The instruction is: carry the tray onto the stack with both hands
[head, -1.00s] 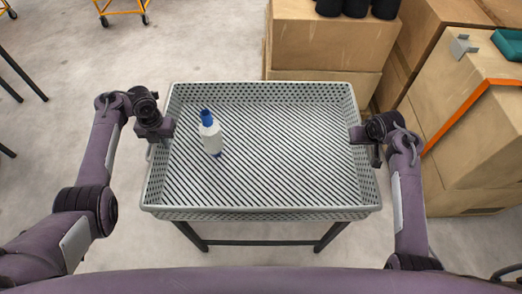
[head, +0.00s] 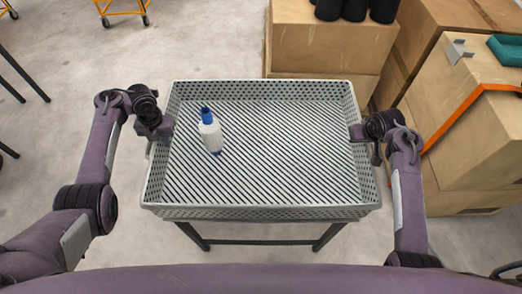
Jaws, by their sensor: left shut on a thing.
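The tray (head: 262,212) is a wide light grey basket with perforated walls and a slatted floor, in the middle of the head view. A white bottle with a blue cap (head: 210,137) stands inside it, left of centre. My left gripper (head: 166,130) is shut on the tray's left wall. My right gripper (head: 357,133) is at the tray's right wall, directly opposite. Its fingers are small and dark there, so I cannot tell how they close. Whether the tray touches the stand below it is hidden.
A dark-legged stand (head: 262,242) shows under the tray's near side. Stacked cardboard boxes (head: 325,47) are close behind the tray, with black cylindrical items (head: 355,8) on top. More boxes (head: 468,125), with an orange strap, are at right. Bare floor (head: 65,125) is at left.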

